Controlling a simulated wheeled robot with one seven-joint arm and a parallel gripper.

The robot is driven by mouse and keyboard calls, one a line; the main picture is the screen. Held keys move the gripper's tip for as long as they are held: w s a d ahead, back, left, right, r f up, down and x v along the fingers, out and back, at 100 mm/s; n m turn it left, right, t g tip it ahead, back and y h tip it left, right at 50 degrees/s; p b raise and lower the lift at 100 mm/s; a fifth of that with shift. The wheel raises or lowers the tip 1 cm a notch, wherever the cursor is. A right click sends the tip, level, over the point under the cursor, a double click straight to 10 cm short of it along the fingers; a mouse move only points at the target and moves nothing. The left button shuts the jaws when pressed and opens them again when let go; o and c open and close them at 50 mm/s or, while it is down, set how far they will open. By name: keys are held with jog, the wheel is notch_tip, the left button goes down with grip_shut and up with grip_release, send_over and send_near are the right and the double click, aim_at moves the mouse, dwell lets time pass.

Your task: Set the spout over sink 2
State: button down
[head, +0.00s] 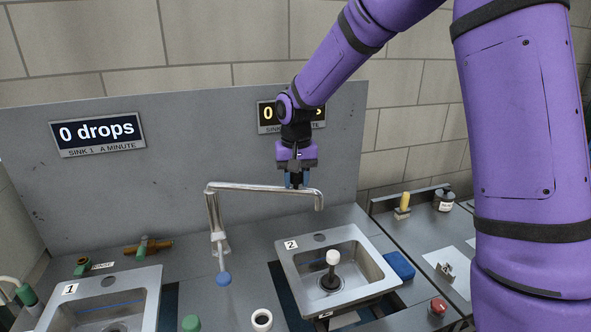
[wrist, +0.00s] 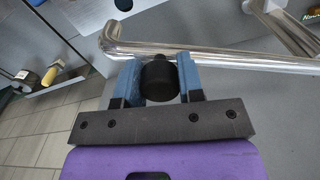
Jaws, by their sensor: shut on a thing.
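The chrome spout (head: 255,188) runs from its upright pipe at the left toward the right, and its downturned end (head: 319,201) shows just above the back rim of sink 2 in the head view. How far the end reaches over the basin is hard to tell. Sink 2 (head: 375,290) is a steel basin with a "2" label. My gripper (head: 297,182) is at the spout, near its outlet end. In the wrist view the blue fingers of my gripper (wrist: 158,82) are shut around a black knob (wrist: 158,78) beside the shiny spout (wrist: 215,58).
Sink 1 (head: 152,277) is at the left. A white-topped black stopper (head: 332,258) stands in sink 2. A blue sponge (head: 399,266) lies at its right. The "0 drops" sign (head: 98,134) hangs behind.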

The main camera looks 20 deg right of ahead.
jog(key=s+a+m, duration=0.3)
jog(key=s+a, duration=0.1)
jog(key=s, duration=0.2)
jog(key=shift+a+m, duration=0.15)
jog(key=shift+m, duration=0.25)
jog(key=shift+s, duration=0.1)
jog(key=c, duration=0.7)
grip_release()
jog(key=shift+c, duration=0.2)
notch_tip(320, 180, up, 11)
